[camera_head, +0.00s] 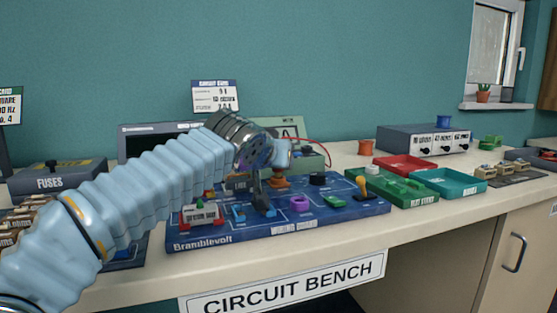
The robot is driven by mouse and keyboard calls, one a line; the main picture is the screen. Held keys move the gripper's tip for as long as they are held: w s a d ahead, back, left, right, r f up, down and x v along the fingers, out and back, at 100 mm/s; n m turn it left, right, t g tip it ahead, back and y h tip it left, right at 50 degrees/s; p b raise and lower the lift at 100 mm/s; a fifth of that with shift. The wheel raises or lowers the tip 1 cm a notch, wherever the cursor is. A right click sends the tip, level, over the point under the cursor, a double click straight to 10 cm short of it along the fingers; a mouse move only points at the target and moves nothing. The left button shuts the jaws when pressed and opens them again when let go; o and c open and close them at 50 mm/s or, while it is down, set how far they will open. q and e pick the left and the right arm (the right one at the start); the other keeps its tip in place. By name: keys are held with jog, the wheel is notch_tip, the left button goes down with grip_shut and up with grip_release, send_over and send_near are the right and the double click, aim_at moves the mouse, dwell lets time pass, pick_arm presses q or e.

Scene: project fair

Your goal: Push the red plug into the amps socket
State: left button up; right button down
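My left arm comes in from the left, and my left gripper (260,198) points down over the blue wiring board (330,222). Its dark fingers are small and partly hidden, so I cannot tell whether they are open or shut, or whether they hold anything. A pale green meter (291,125) marked with an A stands behind the board, partly covered by my wrist. A thin red lead (322,147) curves at the meter's right side. I cannot make out the red plug or the amps socket. My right gripper is not in view.
The board carries a purple ring (299,204), a green part (334,202) and a yellow-handled switch (362,186). Green (405,193), red (403,165) and teal (448,182) trays sit to the right. A fuses box (55,180) stands left.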

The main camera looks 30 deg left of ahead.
pick_arm(q)
jog(key=shift+f, duration=0.1)
jog(key=o, duration=1.1)
jog(key=shift+o, duration=0.6)
jog(key=o, duration=0.4)
notch_tip(320, 180, up, 6)
jog(key=p, duration=0.4)
jog(key=shift+f+p, duration=0.2)
jog(key=shift+p, duration=0.1)
jog(key=shift+r+p, duration=1.05)
jog(key=shift+r, duration=0.2)
